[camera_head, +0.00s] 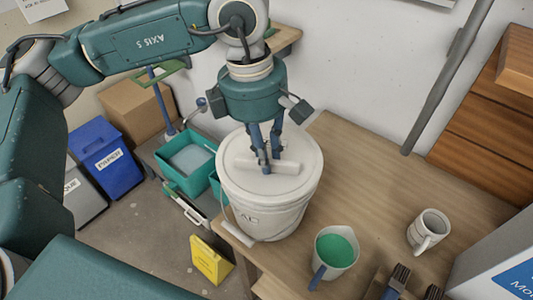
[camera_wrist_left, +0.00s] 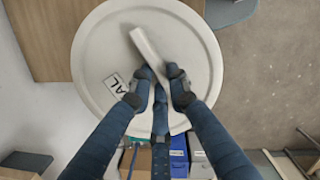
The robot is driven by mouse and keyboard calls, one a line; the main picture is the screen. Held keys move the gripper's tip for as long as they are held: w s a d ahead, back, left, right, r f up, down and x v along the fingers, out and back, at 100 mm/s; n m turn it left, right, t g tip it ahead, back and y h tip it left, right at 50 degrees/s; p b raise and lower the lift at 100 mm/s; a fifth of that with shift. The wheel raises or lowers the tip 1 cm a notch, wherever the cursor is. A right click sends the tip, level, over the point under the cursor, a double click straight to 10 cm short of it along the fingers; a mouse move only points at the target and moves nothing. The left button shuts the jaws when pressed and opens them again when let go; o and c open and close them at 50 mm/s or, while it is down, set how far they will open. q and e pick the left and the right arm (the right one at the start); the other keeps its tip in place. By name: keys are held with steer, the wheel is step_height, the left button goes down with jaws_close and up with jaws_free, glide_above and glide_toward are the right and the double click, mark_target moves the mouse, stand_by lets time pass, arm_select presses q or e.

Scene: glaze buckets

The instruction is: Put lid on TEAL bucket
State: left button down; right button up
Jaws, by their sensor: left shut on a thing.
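A white round lid (camera_head: 302,154) with a bar handle (camera_head: 284,167) is on or just over the mouth of a white bucket (camera_head: 272,222). My left gripper (camera_head: 265,163) points down and is shut on the lid's handle. In the left wrist view, the lid (camera_wrist_left: 96,56) fills the upper middle, with a partly covered label ending in "AL", and the handle (camera_wrist_left: 146,46) lies between the fingers. I cannot tell whether the rim is fully seated. Dark parts at the lower right edge seem to be my right gripper, mostly cut off.
The bucket stands near the left edge of a wooden table (camera_head: 385,185). A jug of green glaze (camera_head: 336,247) and a white mug (camera_head: 428,231) stand to its right. A teal tub (camera_head: 186,164), a blue paper bin (camera_head: 104,160) and a yellow sign (camera_head: 210,261) are left of the table.

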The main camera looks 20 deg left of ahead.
arm_select(q)
steer(key=shift+f+b, duration=0.15)
steer(key=shift+b, duration=0.3)
stand_by(0.6)
steer(key=c, duration=1.1)
jaws_free()
steer(key=shift+r+p, duration=1.7)
steer(key=shift+r, duration=1.85)
jaws_close()
